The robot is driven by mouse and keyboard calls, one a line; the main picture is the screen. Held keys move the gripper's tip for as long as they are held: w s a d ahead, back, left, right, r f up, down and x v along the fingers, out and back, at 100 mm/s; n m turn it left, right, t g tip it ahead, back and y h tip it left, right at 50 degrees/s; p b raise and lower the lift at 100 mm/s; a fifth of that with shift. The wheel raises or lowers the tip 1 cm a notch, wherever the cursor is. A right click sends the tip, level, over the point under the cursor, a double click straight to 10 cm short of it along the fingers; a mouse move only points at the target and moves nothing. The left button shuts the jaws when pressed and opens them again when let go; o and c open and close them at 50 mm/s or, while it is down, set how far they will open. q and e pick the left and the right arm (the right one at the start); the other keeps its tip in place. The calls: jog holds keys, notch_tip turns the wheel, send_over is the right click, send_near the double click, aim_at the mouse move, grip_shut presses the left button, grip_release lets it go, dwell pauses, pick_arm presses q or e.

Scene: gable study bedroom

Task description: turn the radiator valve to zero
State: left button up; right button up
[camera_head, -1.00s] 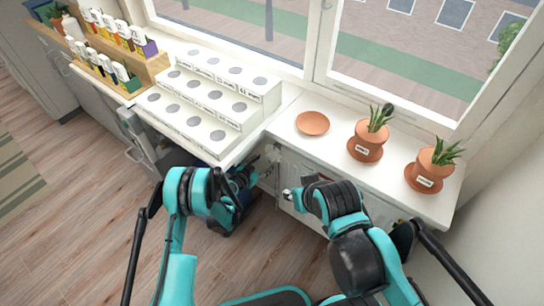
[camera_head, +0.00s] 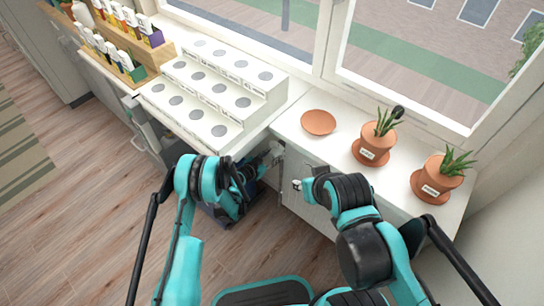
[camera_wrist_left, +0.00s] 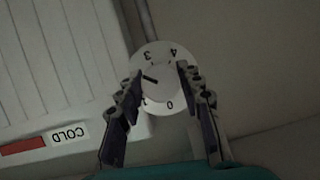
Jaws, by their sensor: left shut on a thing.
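The radiator valve (camera_wrist_left: 160,95) is a round white dial with the numbers 0, 1, 3 and 4 showing, upside down in the left wrist view. A short black mark on its knob points left and slightly up, between the 1 and the 3, toward a part hidden by a finger. My left gripper (camera_wrist_left: 160,76) is shut on the knob, one dark finger on each side. In the head view my left gripper (camera_head: 272,156) is small, beneath the windowsill counter, and the valve cannot be made out. My right gripper (camera_head: 298,185) is in front of the cabinet, too small to read.
Above my arms are a stepped white rack (camera_head: 215,95), a counter (camera_head: 340,155) with potted plants (camera_head: 375,140), and an empty saucer (camera_head: 318,122).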

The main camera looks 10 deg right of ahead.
pick_arm(q)
jog(key=shift+n+g+h, duration=0.5)
jog(key=shift+n+g, duration=0.2)
jog(key=shift+n, duration=0.4)
jog(key=shift+w+r+n+g+h, duration=0.1)
jog(key=shift+n+g+h, duration=0.5)
jog(key=shift+n, duration=0.6)
jog(key=o, duration=1.2)
jog(key=shift+c, duration=0.2)
jog(key=v, duration=0.7)
jog(key=shift+a, duration=0.2)
